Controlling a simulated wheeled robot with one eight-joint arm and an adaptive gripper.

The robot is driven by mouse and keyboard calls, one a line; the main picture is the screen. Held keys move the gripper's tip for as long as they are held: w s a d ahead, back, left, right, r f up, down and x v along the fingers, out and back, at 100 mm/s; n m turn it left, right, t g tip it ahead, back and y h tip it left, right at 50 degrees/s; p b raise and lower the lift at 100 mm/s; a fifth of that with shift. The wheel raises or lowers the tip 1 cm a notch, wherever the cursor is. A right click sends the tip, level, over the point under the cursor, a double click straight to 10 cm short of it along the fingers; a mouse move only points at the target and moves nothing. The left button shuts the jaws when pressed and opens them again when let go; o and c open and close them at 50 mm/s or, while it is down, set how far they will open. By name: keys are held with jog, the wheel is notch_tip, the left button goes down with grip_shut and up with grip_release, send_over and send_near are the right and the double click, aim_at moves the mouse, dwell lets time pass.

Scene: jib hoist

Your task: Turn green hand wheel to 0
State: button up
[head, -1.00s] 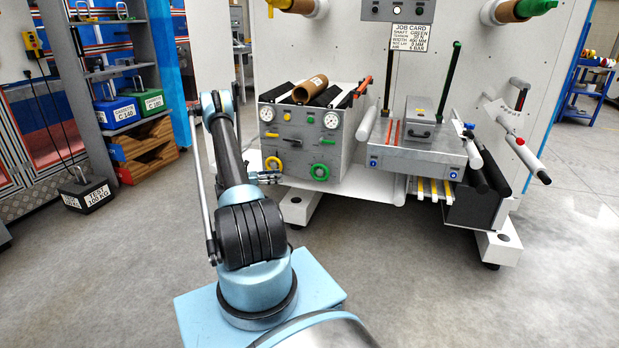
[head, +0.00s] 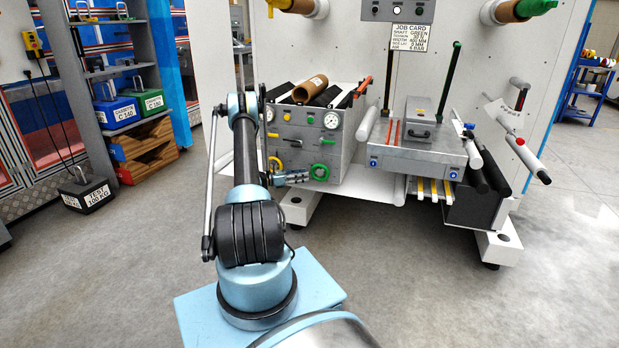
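The green hand wheel (head: 319,172) is a ring low on the right of the grey box front of the machine, in the head view. My gripper (head: 302,177) is just left of the wheel, its fingers pointing right toward it. A small gap seems to lie between the fingertips and the wheel's left rim, but contact cannot be judged. The fingers are too small to show whether they are open or shut. Any scale or number on the wheel is too small to read.
A yellow hand wheel (head: 275,163) sits left of the green one, partly behind my arm. Round gauges (head: 331,120) and a dark lever (head: 291,142) are above. White machine feet (head: 299,206) stand below. Open floor (head: 420,290) lies at the front right.

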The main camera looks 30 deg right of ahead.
aim_at(321, 171)
jog(key=x, duration=0.4)
jog(key=shift+s+d, duration=0.1)
jog(key=shift+d, duration=0.1)
grip_shut()
